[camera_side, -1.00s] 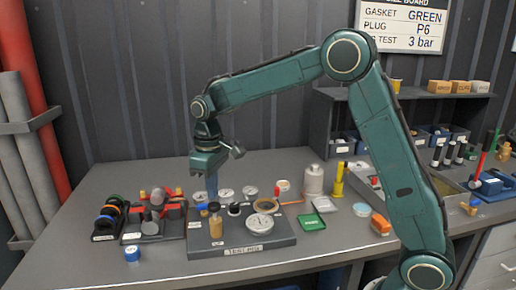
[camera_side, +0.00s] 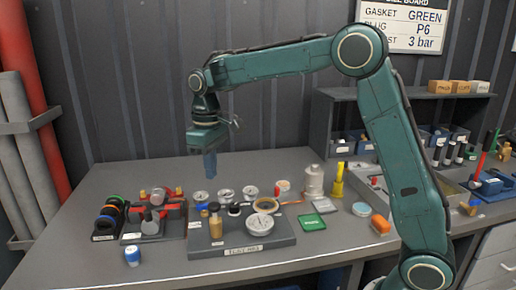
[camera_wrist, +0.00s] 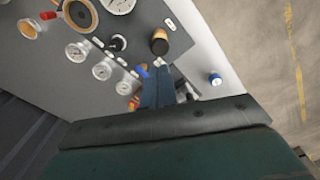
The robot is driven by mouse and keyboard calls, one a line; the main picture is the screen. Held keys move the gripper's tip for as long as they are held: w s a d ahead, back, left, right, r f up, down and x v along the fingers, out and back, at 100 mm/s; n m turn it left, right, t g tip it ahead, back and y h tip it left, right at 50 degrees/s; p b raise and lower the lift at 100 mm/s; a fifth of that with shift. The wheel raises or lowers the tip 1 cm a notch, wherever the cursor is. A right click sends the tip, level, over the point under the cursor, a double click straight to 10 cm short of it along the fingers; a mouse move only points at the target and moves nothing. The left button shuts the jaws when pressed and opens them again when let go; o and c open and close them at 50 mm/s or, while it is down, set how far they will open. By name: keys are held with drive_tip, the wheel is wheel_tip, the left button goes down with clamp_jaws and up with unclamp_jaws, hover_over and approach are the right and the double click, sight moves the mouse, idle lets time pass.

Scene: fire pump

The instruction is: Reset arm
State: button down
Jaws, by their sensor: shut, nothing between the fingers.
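My gripper (camera_side: 210,164) is shut with nothing in it. It points down and hangs in the air above the back of the test rig plate (camera_side: 268,242), apart from the gauges below. In the wrist view my gripper's fingers (camera_wrist: 157,88) are together over the bench. The rig carries a large white gauge (camera_side: 260,224), a brass-coloured cylinder with a dark top (camera_side: 215,222) and several smaller gauges (camera_side: 226,194) in a row behind.
A rack of coloured rings (camera_side: 108,218) and a stand with red parts (camera_side: 152,212) are at left. A blue-and-white cap (camera_side: 132,256) sits in front. The back left bench is clear.

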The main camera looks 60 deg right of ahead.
drive_tip(key=shift+s+r, duration=0.1)
drive_tip(key=s+d+r+m+t, duration=0.1)
drive_tip(key=s+r+t, duration=0.35)
drive_tip(key=s, duration=1.05)
drive_tip(key=s+f+m+t, duration=0.1)
drive_tip(key=s+f+m, duration=0.1)
drive_tip(key=s, duration=1.2)
drive_tip(key=shift+d, duration=0.4)
idle(3.0)
